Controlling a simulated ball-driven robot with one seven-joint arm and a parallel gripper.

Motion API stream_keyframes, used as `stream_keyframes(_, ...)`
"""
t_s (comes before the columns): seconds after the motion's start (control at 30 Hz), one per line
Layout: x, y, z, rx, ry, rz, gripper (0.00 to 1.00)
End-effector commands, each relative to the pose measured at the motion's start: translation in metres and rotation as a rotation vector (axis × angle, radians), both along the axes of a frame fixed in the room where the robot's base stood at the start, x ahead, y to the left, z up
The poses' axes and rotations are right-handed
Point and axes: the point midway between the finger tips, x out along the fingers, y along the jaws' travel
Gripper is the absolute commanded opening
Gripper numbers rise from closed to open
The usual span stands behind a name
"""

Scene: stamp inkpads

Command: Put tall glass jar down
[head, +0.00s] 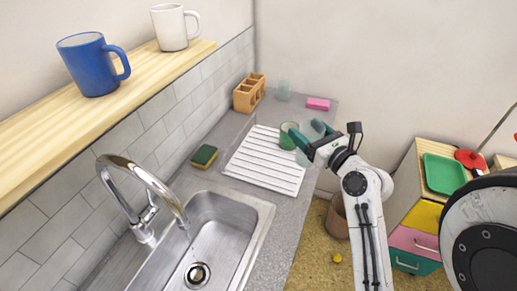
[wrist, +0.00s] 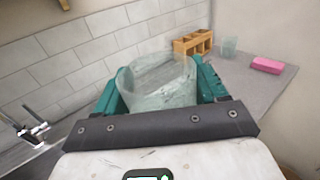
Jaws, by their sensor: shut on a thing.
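The tall glass jar (wrist: 158,85) is clear and greenish, with its open rim facing up. It fills the space between the teal fingers of my gripper (wrist: 160,88) in the wrist view. My gripper is shut on the jar. The fingers and wrist hide part of it. I cannot tell whether its base touches anything.
A small glass (head: 284,90), a wooden holder (head: 249,93) and a pink sponge (head: 318,104) are at the back of the counter. The sink (head: 215,235) is in front. Bare counter lies behind the rack.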

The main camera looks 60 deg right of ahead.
Motion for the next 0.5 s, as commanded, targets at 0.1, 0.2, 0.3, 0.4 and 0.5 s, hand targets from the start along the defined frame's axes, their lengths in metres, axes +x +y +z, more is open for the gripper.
stream_keyframes(0.1,0.005,-0.002,-0.001,-0.001,-0.001,0.0,0.28)
stream_keyframes(0.2,0.019,-0.007,-0.007,-0.001,-0.001,0.001,0.28)
stream_keyframes(0.3,0.039,-0.015,-0.015,-0.001,-0.001,0.002,0.28)
stream_keyframes(0.4,0.059,-0.023,-0.025,0.001,-0.001,0.003,0.28)
stream_keyframes(0.5,0.078,-0.031,-0.035,0.0,0.0,0.002,0.28)
